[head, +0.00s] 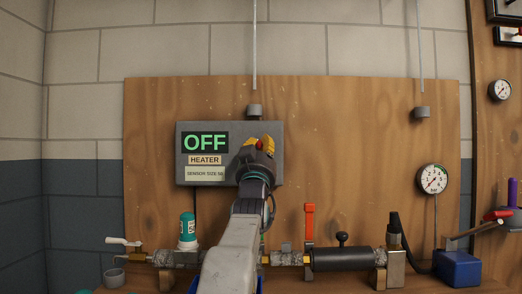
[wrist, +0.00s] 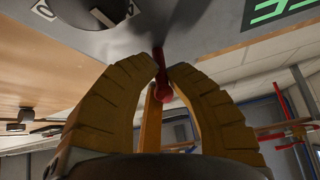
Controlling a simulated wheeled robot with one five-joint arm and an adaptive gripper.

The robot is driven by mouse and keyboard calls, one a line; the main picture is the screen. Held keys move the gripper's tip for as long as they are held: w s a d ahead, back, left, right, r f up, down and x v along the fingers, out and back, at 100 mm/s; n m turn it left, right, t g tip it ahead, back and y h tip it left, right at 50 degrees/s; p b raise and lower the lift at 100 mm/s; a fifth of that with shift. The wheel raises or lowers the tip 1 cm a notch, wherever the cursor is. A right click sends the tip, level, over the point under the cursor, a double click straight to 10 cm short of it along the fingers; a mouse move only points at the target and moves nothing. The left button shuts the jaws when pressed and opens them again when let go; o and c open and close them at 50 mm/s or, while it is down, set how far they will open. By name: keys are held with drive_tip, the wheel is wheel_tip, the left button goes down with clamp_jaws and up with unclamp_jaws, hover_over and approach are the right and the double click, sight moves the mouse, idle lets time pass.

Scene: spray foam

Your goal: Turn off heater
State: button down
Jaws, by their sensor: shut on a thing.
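The heater box (head: 240,128) is a grey box on the wooden board. Its display (head: 204,142) reads OFF in green, above a HEATER label. A red lever (wrist: 163,88) sticks out from the box between my yellow fingers in the wrist view; a bit of red also shows at the gripper in the head view. My gripper (head: 263,142) is at the right part of the box, shut on the red lever (wrist: 160,72). White marks, one like a 0, show on black labels (wrist: 45,11) beside it. My gripper hides the lever's base in the head view.
Below the box runs a pipe with an orange-red lever (head: 309,222), a black cylinder (head: 342,259) and a teal-and-white bottle (head: 187,231). A pressure gauge (head: 432,179) and a blue box (head: 458,268) are at the right. The board above the box is mostly clear.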

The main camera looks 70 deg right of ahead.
drive_tip(key=shift+a+r, duration=0.15)
drive_tip(key=shift+r, duration=0.1)
drive_tip(key=c, duration=1.5)
unclamp_jaws()
drive_tip(key=shift+c, duration=0.2)
drive_tip(key=o, duration=0.4)
drive_tip(key=shift+f, duration=0.15)
drive_tip(key=shift+v, duration=5.95)
